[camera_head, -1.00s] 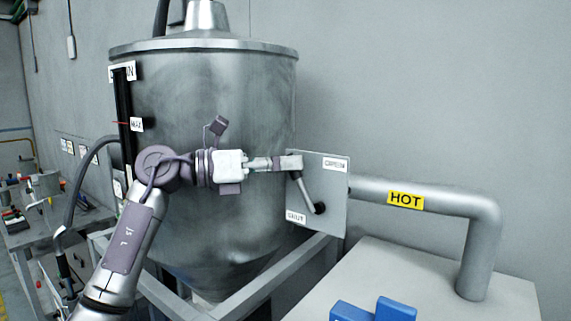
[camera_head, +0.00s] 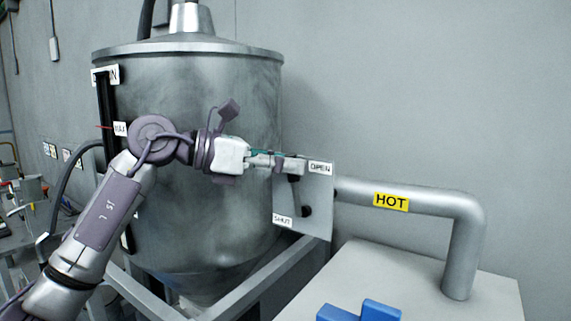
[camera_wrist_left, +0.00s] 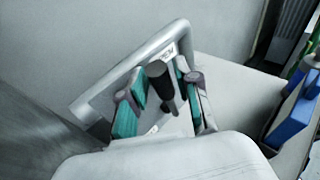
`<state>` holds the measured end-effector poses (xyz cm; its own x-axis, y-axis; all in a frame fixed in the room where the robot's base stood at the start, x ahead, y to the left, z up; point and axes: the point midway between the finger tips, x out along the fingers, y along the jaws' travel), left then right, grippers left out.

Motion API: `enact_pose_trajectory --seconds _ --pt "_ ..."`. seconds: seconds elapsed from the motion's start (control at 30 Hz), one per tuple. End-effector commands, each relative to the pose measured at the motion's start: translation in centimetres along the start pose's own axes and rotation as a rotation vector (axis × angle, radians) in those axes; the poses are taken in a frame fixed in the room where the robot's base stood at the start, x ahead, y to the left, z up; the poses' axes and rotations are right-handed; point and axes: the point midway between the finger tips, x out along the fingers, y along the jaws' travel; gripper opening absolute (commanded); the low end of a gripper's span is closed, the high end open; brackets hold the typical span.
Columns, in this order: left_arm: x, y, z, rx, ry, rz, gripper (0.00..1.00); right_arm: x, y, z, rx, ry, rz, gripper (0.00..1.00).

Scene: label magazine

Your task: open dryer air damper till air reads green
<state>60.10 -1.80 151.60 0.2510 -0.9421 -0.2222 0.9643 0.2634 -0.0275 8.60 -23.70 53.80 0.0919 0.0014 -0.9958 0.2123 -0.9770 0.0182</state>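The damper plate (camera_head: 319,202) stands at the right of the steel dryer drum (camera_head: 215,110), marked OPEN at the top and SHUT at the lower left. Its dark lever (camera_head: 294,189) rises from a pivot up and slightly left. My left gripper (camera_head: 291,164) is at the lever's upper end, close to the OPEN label. The lever end is partly hidden by the fingers in the head view. No green air reading shows. My right gripper is not in view.
A pipe marked HOT (camera_head: 438,203) runs right from the plate and bends down into a pale box top (camera_head: 420,275). Blue blocks (camera_head: 365,310) lie at the front. A level gauge (camera_head: 105,120) runs down the drum's left side. Grey frame bars lie below the drum.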

Motion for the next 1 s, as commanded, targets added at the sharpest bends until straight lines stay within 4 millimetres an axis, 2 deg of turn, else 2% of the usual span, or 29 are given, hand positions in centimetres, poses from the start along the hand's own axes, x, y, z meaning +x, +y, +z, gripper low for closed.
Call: enact_pose_trajectory --seconds 0.23,0.37,0.8,1.0 --pt "-0.1 0.0 -0.1 -0.002 0.001 0.000 0.33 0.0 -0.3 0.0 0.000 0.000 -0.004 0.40" --pt "-1.2 0.1 -0.1 -0.002 0.002 0.002 0.33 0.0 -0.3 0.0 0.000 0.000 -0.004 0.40" --pt "-9.9 0.1 0.0 0.000 0.000 0.003 0.33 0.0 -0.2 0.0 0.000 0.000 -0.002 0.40" --pt "-11.8 0.0 0.0 0.000 0.001 0.000 0.33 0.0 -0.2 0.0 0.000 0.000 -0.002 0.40"
